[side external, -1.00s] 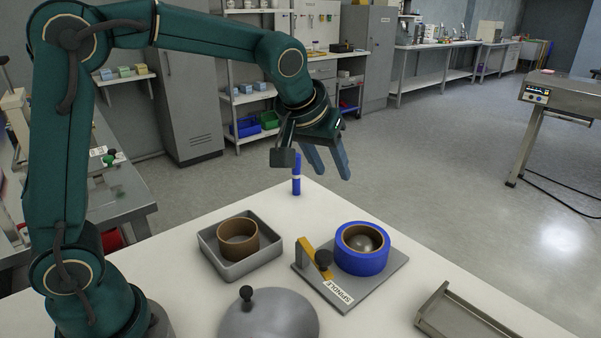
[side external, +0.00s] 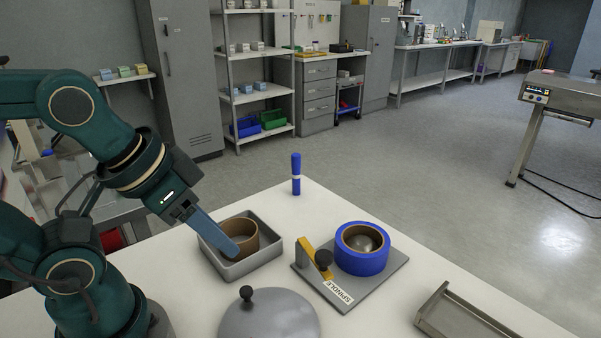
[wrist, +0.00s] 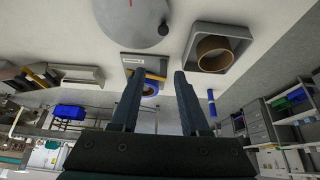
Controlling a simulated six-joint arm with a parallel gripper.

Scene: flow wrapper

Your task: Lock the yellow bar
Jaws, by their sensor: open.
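The yellow bar (side external: 307,250) is on the grey spindle plate (side external: 340,301), just left of the blue roll (side external: 362,261). A black knob (side external: 323,259) stands at the bar and hides part of it. The roll sits around the spindle, whose rounded top shows inside the brown core. In the wrist view the yellow bar (wrist: 153,76) shows between my fingers, some distance beyond them. My gripper (wrist: 157,73) is open and empty. In the side view my gripper (side external: 233,250) is left of the plate, with its fingertips in front of the grey tray (side external: 273,253).
A brown core (side external: 244,236) lies in the grey tray. A round grey disc (side external: 268,318) with a black knob is at the front. A blue pen-like cylinder (side external: 296,175) stands at the back. A metal channel (side external: 478,325) lies front right. The tabletop right of the plate is clear.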

